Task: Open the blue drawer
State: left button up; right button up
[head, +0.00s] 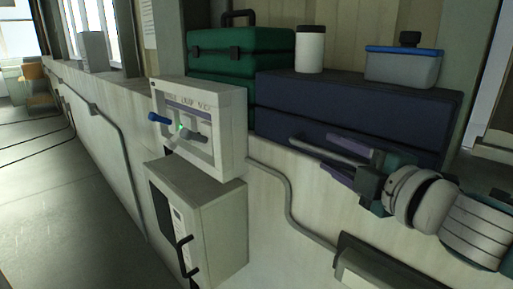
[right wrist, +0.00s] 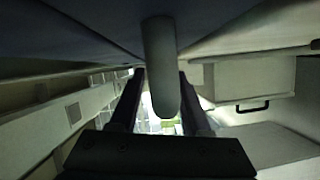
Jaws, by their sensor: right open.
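The blue drawer (head: 280,122) is the lower front of a dark navy unit (head: 350,90) on the ledge at the right of the head view. It looks shut, its front flush with the block above. A grey bar handle (head: 312,147) runs along its front. My right gripper (head: 326,151) is open, with its fingers on either side of the handle. In the right wrist view the rounded handle (right wrist: 162,75) lies between the two spread fingers (right wrist: 160,95); I cannot tell whether either touches it. My left gripper is not in view.
A switch panel (head: 215,110) with a blue lever and a grey box (head: 200,220) are on the wall. A conduit (head: 288,205) runs below.

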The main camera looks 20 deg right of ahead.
grip_shut()
dwell(0.4)
dwell(1.1)
